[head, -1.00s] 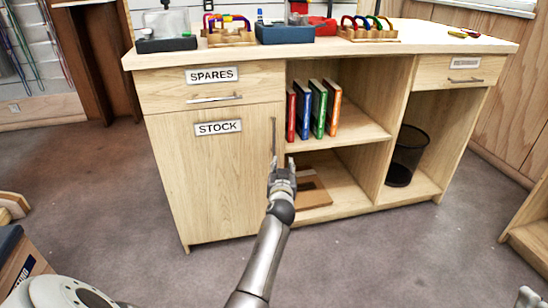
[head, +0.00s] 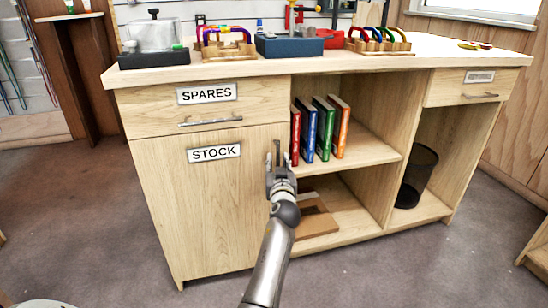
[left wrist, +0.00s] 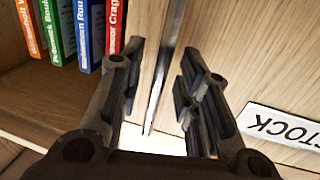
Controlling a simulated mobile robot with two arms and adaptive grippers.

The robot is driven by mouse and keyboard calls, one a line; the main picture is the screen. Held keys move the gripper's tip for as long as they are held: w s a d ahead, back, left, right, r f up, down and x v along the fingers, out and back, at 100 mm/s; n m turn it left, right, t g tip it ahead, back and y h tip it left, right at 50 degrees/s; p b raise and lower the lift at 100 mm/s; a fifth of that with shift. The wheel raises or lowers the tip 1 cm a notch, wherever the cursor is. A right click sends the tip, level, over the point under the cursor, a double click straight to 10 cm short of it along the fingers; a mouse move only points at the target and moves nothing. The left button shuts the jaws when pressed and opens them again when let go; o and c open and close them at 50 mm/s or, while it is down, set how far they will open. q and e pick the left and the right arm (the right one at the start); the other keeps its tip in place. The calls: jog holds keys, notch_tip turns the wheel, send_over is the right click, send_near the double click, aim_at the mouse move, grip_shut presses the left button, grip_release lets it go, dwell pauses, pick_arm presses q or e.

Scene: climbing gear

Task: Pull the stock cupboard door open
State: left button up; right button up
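The stock cupboard door (head: 205,215) is a pale wooden panel below the spares drawer, with a white STOCK label (head: 214,153). It looks closed, flush with the cabinet front. Its upright metal bar handle (head: 277,150) is near the door's right edge. The handle also shows in the left wrist view (left wrist: 166,70), running between the two fingers. My left gripper (head: 281,166) is at the handle, with its lower part hidden behind the gripper. In the left wrist view the left gripper (left wrist: 158,85) has its fingers apart, with gaps on both sides of the bar. My right gripper is out of view.
Right of the door is an open shelf (head: 360,155) with several upright books (head: 318,130) close to the gripper. A dark mesh bin (head: 415,178) stands further right. The worktop (head: 400,72) carries gear racks and boxes. The floor before the door is clear.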

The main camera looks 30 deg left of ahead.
pick_arm(q)
jog(key=shift+w+a, duration=0.2)
jog(key=shift+w, duration=0.15)
grip_shut()
